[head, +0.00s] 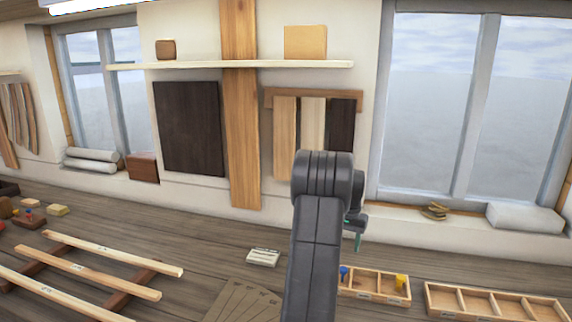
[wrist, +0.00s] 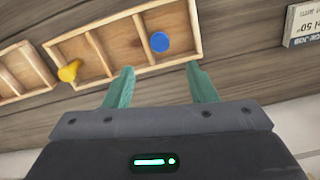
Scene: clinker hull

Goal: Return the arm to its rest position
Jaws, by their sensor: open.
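My gripper (wrist: 161,88) shows in the wrist view with its two green fingers spread apart and nothing between them. It is open and sits above the bench near a wooden compartment tray (wrist: 115,27). In the head view my arm rises in the middle and bends at the top. My gripper (head: 358,242) hangs at its right side, partly hidden by the arm, above the tray (head: 375,294). A blue peg (wrist: 160,42) stands in one compartment of the tray. A yellow peg (wrist: 69,71) is at the tray's other end and looks tilted in this view.
A second divided tray (head: 490,303) lies to the right. A small white labelled block (head: 263,257) and brown sheets (head: 240,303) lie left of my arm. Wooden slats (head: 105,277) on cross-pieces cover the left of the bench. A shelf (head: 230,65) runs along the wall behind.

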